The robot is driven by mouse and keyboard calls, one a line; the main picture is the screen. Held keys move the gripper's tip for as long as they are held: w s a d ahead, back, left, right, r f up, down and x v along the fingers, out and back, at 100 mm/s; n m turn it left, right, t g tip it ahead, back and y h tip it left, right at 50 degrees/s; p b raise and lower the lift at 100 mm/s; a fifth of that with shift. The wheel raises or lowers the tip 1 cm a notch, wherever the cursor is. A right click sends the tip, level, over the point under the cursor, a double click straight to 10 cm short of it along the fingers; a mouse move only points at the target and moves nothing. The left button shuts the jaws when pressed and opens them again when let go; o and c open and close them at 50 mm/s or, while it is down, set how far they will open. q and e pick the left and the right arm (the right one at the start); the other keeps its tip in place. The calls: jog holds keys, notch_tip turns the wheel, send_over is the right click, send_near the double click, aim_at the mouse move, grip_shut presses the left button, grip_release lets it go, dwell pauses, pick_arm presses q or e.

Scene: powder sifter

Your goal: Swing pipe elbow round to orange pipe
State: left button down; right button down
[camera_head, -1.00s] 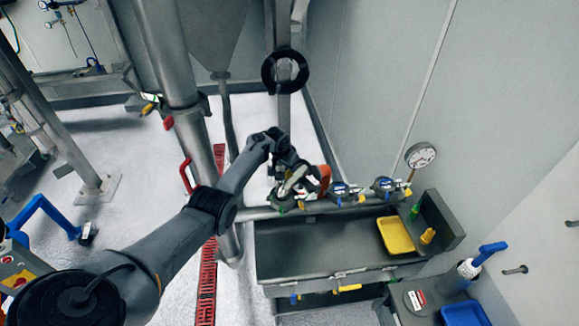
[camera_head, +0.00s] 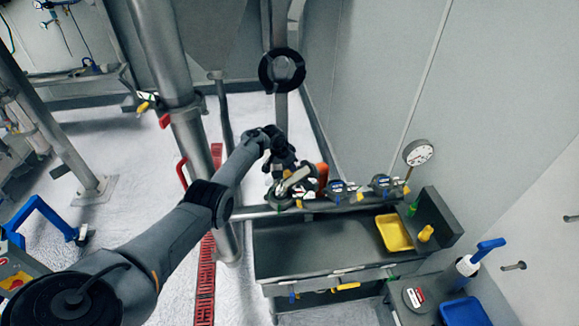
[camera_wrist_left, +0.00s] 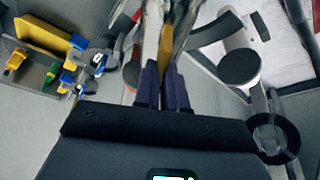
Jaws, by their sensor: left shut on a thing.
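My left gripper (camera_head: 283,178) is over the valve manifold at the back edge of the sink. In the left wrist view its dark fingers (camera_wrist_left: 163,88) are close together, shut on the silver pipe elbow (camera_wrist_left: 150,32). In the head view the elbow (camera_head: 297,178) is a short pale metal piece, partly hidden by the gripper. The orange pipe (camera_head: 322,174) stands upright just to the right of the elbow. I cannot tell whether they touch. My right gripper is not in view.
Two blue-handled valves (camera_head: 341,189) sit right of the orange pipe. The grey sink (camera_head: 320,250) is below, with a yellow tray (camera_head: 395,234) at its right. A pressure gauge (camera_head: 418,152) stands near the wall. A thick steel column (camera_head: 172,60) rises to the left.

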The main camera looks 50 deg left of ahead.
pick_arm(q)
jog(key=shift+d+m+h, duration=0.25)
jog(key=shift+m+h, duration=0.05)
jog(key=shift+m, duration=0.4)
jog(key=shift+d+b, duration=0.1)
jog(key=shift+b, duration=0.25)
jog(key=c, duration=1.1)
grip_release()
